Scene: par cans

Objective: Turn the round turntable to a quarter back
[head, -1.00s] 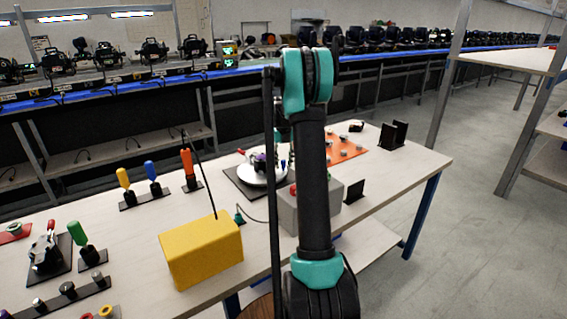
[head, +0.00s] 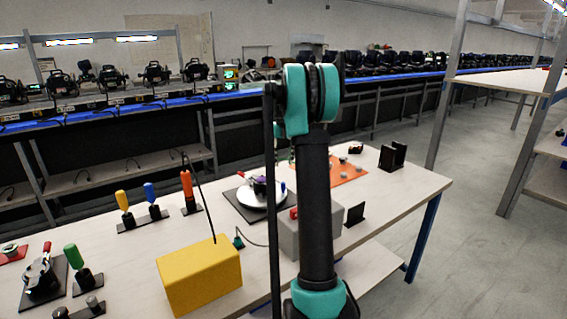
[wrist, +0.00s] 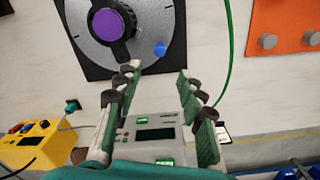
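The round turntable (head: 251,200) is a pale disc on a black square base on the table, partly hidden behind my arm in the head view. In the wrist view the turntable (wrist: 143,20) shows at the top, with a purple knob (wrist: 108,24) at its middle and a blue peg (wrist: 160,49) near its rim. My gripper (wrist: 158,72) is open and empty, its fingers spread apart. Its fingertips point toward the turntable's near edge, close to the blue peg. I cannot tell its height above the table. In the head view my gripper is hidden.
A grey box (head: 290,231) with a display stands just in front of the turntable. A yellow box (head: 200,275) is to its left. An orange plate (head: 343,172) lies to the right, and coloured handles (head: 188,187) stand at left. A green cable (wrist: 228,60) runs beside my gripper.

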